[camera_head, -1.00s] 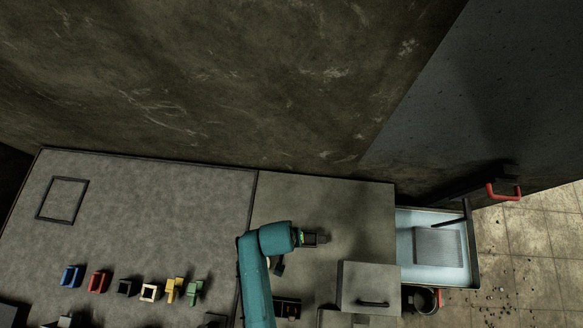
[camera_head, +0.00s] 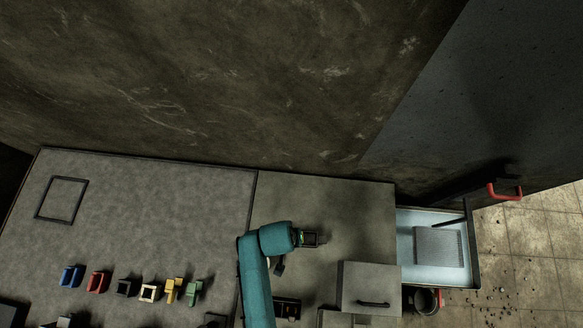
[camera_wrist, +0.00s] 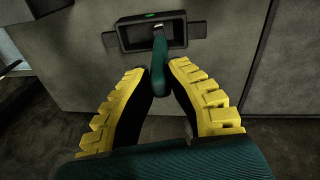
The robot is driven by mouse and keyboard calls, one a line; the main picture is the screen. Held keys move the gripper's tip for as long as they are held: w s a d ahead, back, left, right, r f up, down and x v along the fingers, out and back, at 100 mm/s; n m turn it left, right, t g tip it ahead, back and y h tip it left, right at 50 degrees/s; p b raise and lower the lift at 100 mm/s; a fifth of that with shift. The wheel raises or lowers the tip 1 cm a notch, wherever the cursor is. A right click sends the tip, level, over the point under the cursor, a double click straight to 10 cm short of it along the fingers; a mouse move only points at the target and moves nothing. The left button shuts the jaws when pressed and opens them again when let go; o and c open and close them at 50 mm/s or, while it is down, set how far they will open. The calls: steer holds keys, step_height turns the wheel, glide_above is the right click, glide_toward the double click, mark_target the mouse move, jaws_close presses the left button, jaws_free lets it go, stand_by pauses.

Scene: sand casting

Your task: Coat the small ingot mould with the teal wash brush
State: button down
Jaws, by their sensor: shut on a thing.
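My gripper (camera_wrist: 157,74) has yellow ribbed fingers in the wrist view. It is shut on the teal handle of the wash brush (camera_wrist: 158,75), near the handle's rounded end. The brush extends away from the fingers, and its greyish far end is over or inside a shallow black open box (camera_wrist: 183,41) with side lugs and a green mark. I cannot tell whether this box is the small ingot mould or whether the brush touches it. In the head view my teal arm stands over the right bench section, with its dark wrist end (camera_head: 312,239) there; the brush is not clearly visible.
A grey block with a handle (camera_head: 368,287) stands right of my arm. A light blue tray (camera_head: 407,222) holding a grey slab is at the far right. Several coloured pieces, including a blue one (camera_head: 72,275), line the left bench. The bench behind them is mostly clear.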

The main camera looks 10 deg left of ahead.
steer(key=shift+f, duration=0.3)
steer(key=shift+w+d+r+p, duration=0.1)
steer(key=shift+d+p, duration=0.2)
steer(key=shift+d, duration=0.35)
steer(key=shift+a, duration=0.15)
steer(key=shift+a, duration=1.1)
steer(key=shift+d, duration=0.15)
